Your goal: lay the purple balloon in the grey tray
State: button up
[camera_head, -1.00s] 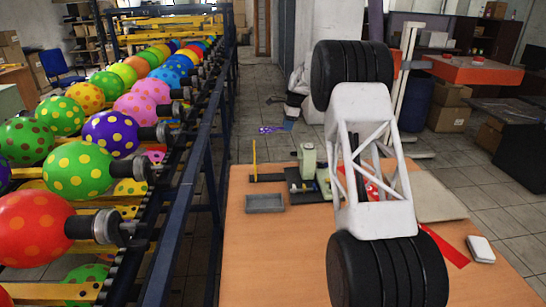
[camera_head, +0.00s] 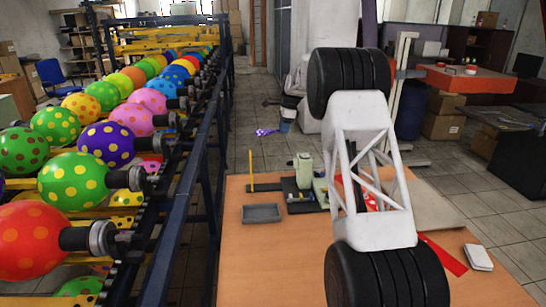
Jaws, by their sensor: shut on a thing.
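The grey tray (camera_head: 262,213) lies on the near left part of the wooden table and looks empty. My arm's white lattice link, between thick black joints, stands over the table to the right of the tray. My gripper is not in view; the arm may hide it. I see no balloon on the table or in the tray. A purple balloon with yellow dots (camera_head: 106,145) sits on the rack at left, among other balloons. I cannot tell whether it is the task's balloon.
A green device (camera_head: 304,170) on a black base and a yellow upright stick (camera_head: 251,171) stand behind the tray. A red strip (camera_head: 443,255) and a white box (camera_head: 479,257) lie at right. The table's front left is clear. A blue-framed rack borders the left.

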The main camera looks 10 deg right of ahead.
jog(key=s+f+n, duration=0.3)
jog(key=s+f, duration=0.3)
jog(key=f, duration=0.1)
jog(key=s+f+n+g, duration=0.1)
jog(key=s+f+n, duration=0.3)
jog(key=s+f, duration=0.2)
jog(key=s+f+n+h, duration=0.1)
jog(key=s+f+n, duration=0.3)
jog(key=s+f, duration=0.2)
jog(key=shift+s+f+g, duration=0.15)
jog(key=shift+s+f, duration=0.05)
jog(key=shift+f, duration=0.35)
jog(key=shift+s+f+g, duration=0.15)
jog(key=shift+s+f, duration=0.05)
jog(key=shift+f, duration=0.35)
jog(key=a+m, duration=0.1)
jog(key=m, duration=0.1)
jog(key=a+m, duration=0.1)
jog(key=m, duration=0.1)
jog(key=a+m+t, duration=0.1)
jog(key=a+m, duration=0.1)
jog(key=m, duration=0.1)
jog(key=shift+s+y, duration=0.35)
jog(key=shift+y, duration=0.05)
jog(key=shift+a+r+m+t, duration=0.15)
jog(key=shift+a+m, duration=0.3)
jog(key=shift+m, duration=0.55)
jog(key=shift+a+m+t, duration=0.25)
jog(key=shift+a+m, duration=0.15)
jog(key=shift+m, duration=0.6)
